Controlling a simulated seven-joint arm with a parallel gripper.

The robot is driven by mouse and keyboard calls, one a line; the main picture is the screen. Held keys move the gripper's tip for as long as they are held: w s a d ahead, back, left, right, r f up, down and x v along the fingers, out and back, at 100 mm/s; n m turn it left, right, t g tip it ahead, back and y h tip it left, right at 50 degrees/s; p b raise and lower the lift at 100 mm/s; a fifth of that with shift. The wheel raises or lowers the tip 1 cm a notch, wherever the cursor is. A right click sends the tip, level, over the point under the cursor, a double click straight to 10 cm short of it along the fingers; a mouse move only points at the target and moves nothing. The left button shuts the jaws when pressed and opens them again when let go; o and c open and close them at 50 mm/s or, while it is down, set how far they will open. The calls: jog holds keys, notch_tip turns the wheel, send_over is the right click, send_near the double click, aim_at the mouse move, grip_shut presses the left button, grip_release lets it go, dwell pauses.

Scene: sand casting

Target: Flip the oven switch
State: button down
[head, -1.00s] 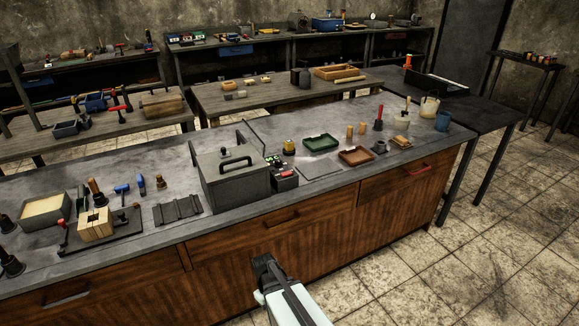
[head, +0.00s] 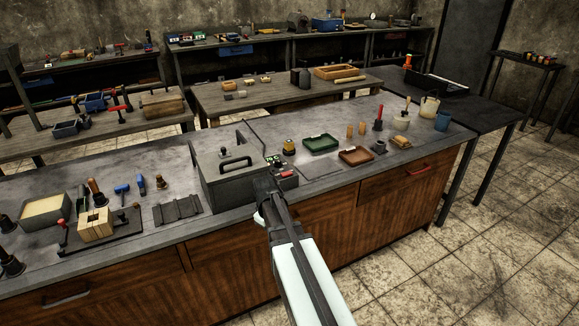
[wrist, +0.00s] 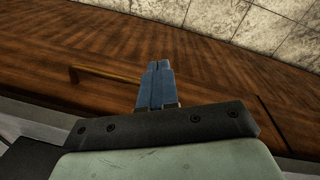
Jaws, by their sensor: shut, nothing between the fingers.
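The oven (head: 225,175) is a grey box with a black handle on its lid, standing on the grey worktop. Its control box (head: 289,174), with small green and red parts, sits against the oven's right side. The lower front of the control box is hidden behind my gripper. My gripper (head: 266,183) is in front of the control box at the worktop's front edge; I cannot tell whether it touches. In the wrist view, the blue fingers of my gripper (wrist: 158,84) are together and empty, over the wooden cabinet front.
The worktop (head: 120,235) holds a green tray (head: 321,144) and a brown tray (head: 356,156) right of the oven. Hammers, a wooden block (head: 96,224) and a sand box (head: 45,211) lie to the left. The cabinet front (head: 330,222) is below my arm.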

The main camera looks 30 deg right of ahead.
jog(key=w+d+r+m+t, duration=0.1)
jog(key=w+d+r, duration=0.3)
jog(key=r, duration=0.3)
jog(key=w+d+r+m+t, duration=0.1)
jog(key=w+d+r, duration=0.3)
jog(key=r, duration=0.4)
notch_tip(320, 180, up, 13)
jog(key=m+y, duration=0.1)
jog(key=m, duration=0.2)
send_over(288, 172)
jog(key=s, duration=0.4)
jog(key=shift+w+d+r+t, duration=0.15)
jog(key=shift+w+t, duration=0.1)
jog(key=shift+t, duration=0.15)
jog(key=x, duration=0.8)
jog(key=s+x, duration=0.1)
jog(key=x, duration=0.3)
jog(key=shift+w+f, duration=0.15)
jog(key=shift+f, duration=0.95)
jog(key=shift+f, duration=0.2)
